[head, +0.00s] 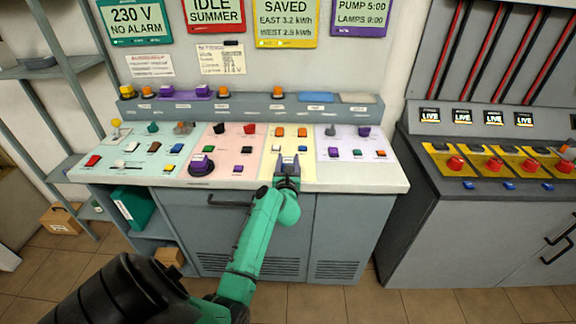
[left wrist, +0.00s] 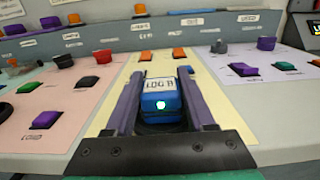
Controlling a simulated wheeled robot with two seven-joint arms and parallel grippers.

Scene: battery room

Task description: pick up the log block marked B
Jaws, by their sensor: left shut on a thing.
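A blue block (left wrist: 160,103) with a white label on top sits between the fingers of my left gripper in the left wrist view. The label reads LOG and a last letter that is too small to read surely. My left gripper (head: 288,160) is shut on this block over the pale yellow section of the console top. In the left wrist view its two purple-grey fingers (left wrist: 159,100) flank the block's sides. In the head view the gripper mostly hides the block. I cannot tell whether the block touches the panel. My right gripper is not in view.
The console top (head: 385,182) has pink, yellow and lilac sections with several buttons and blocks close around the gripper. A raised ledge (head: 240,108) with more blocks runs along the back. A grey cabinet (head: 450,200) with red knobs stands at the right, a shelf (head: 60,68) at the left.

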